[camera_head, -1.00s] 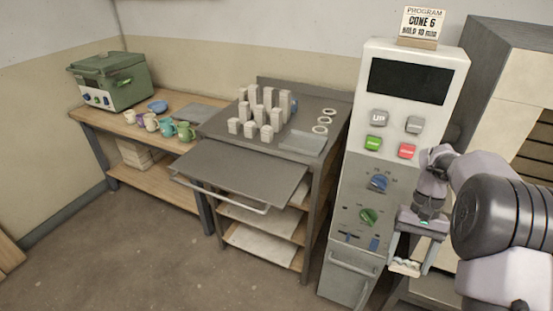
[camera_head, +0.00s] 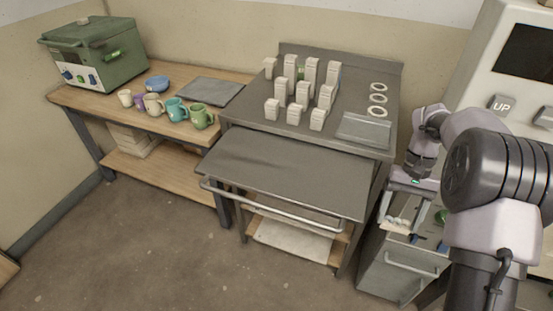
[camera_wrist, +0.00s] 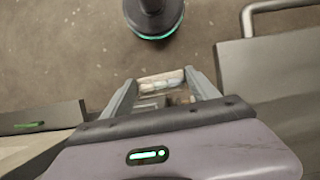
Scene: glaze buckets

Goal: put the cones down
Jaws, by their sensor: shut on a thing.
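My gripper (camera_head: 399,211) hangs at the right in the head view, in front of the grey control cabinet. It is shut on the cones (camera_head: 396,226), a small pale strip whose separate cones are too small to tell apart. In the wrist view the cones (camera_wrist: 161,79) lie across between the two fingertips (camera_wrist: 160,90), with bare floor beyond. The gripper is apart from the metal-topped cart, to the right of its pull-out shelf.
The metal-topped cart (camera_head: 345,90) bears several pale posts (camera_head: 302,88), white rings (camera_head: 377,98) and a flat tray (camera_head: 364,129). Its pull-out shelf (camera_head: 285,172) juts forward with a rail. A wooden bench (camera_head: 82,100) at left holds mugs, a blue bowl and a green kiln (camera_head: 95,50).

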